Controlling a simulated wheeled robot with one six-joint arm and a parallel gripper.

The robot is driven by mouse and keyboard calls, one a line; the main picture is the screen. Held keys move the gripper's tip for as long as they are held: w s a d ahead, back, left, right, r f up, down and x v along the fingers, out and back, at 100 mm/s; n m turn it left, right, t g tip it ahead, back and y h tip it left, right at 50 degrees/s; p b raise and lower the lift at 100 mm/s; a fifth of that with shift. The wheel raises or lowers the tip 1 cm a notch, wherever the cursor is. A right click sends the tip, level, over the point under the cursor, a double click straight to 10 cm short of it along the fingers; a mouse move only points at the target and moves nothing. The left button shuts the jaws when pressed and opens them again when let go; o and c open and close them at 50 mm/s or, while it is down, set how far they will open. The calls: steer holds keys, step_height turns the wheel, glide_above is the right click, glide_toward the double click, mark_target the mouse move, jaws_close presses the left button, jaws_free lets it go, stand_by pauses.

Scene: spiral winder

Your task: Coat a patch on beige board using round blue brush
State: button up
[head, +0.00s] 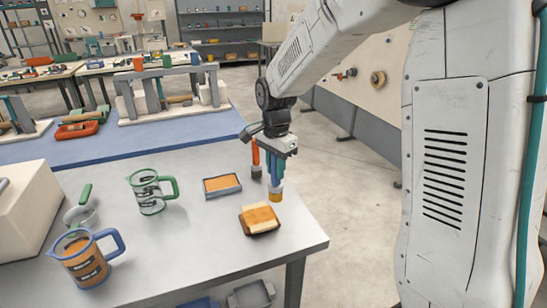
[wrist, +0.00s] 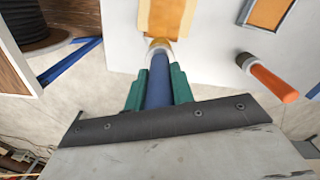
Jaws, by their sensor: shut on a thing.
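My gripper (head: 275,165) is shut on the blue brush (head: 275,187), its green fingers on both sides of the handle. The brush hangs upright, bristles down, and their lower end looks orange. The beige board (head: 258,220) lies just in front of the bristles, with orange areas and a paler beige band. In the wrist view, the blue handle (wrist: 158,88) points at the near end of the board (wrist: 165,18), which has orange on it. I cannot tell whether the bristles touch it. A tray of orange coating (head: 222,185) lies behind and left of the board.
An orange-handled brush (head: 256,158) stands behind the blue one; it also shows in the wrist view (wrist: 272,82). A green-handled jug (head: 150,193) and a blue-handled jug of brown liquid (head: 84,262) stand left. The table's right edge is close to the board. The front middle is clear.

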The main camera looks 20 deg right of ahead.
steer(key=shift+r, duration=1.4)
